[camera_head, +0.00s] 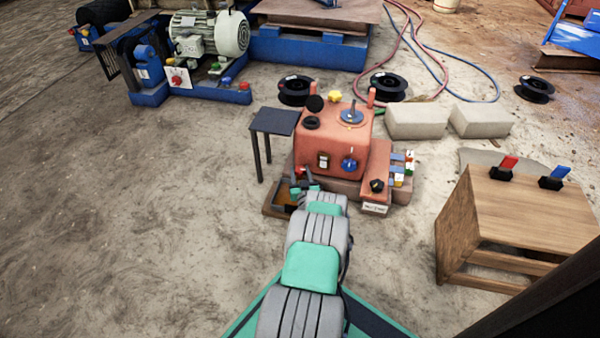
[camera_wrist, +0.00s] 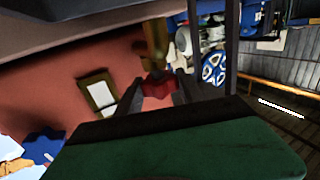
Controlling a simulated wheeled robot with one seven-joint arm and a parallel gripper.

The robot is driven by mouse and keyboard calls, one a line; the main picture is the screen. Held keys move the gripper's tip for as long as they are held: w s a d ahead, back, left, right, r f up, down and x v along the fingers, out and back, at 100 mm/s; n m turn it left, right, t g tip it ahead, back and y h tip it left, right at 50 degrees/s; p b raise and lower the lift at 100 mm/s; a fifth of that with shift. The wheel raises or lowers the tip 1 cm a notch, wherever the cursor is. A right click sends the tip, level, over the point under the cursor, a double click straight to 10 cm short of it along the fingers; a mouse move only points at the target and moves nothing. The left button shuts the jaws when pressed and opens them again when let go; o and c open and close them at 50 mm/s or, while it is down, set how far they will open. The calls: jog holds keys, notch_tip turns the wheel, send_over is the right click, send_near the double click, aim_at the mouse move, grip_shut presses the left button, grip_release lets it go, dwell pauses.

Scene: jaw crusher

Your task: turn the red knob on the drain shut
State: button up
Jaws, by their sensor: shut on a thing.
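The red knob (camera_wrist: 158,86) sits at the end of a brass drain fitting (camera_wrist: 156,42) beside the red machine housing (camera_wrist: 60,85) in the wrist view. My gripper (camera_wrist: 161,93) has one dark finger on each side of the knob and is shut on it. In the head view my gripper (camera_head: 302,186) is low at the left side of the red machine (camera_head: 330,145).
A brown tray (camera_head: 274,208) lies under the gripper. A small dark stand (camera_head: 274,121) is close on the left of the machine. A wooden bench (camera_head: 520,215) with red and blue levers stands at right. The floor at left is clear.

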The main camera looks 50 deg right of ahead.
aim_at(300, 175)
jog(key=shift+w+f+m+g+h, duration=0.15)
jog(key=shift+f+m+g+h, duration=0.1)
jog(key=shift+m+g+h, duration=0.2)
jog(key=shift+r+m+g+h, duration=0.15)
jog(key=shift+m+g+h, duration=0.1)
jog(key=shift+g+h, duration=0.1)
jog(key=shift+s, duration=0.2)
jog(key=shift+c, duration=0.2)
jog(key=o, duration=1.4)
jog(key=shift+r, duration=0.1)
jog(key=p+v, duration=0.4)
jog(key=v, duration=0.3)
jog(key=shift+s+a+r+p, duration=0.1)
jog(key=shift+s+a+p, duration=0.05)
jog(key=shift+p, duration=0.2)
jog(key=shift+s+a, duration=0.1)
jog(key=shift+a, duration=0.1)
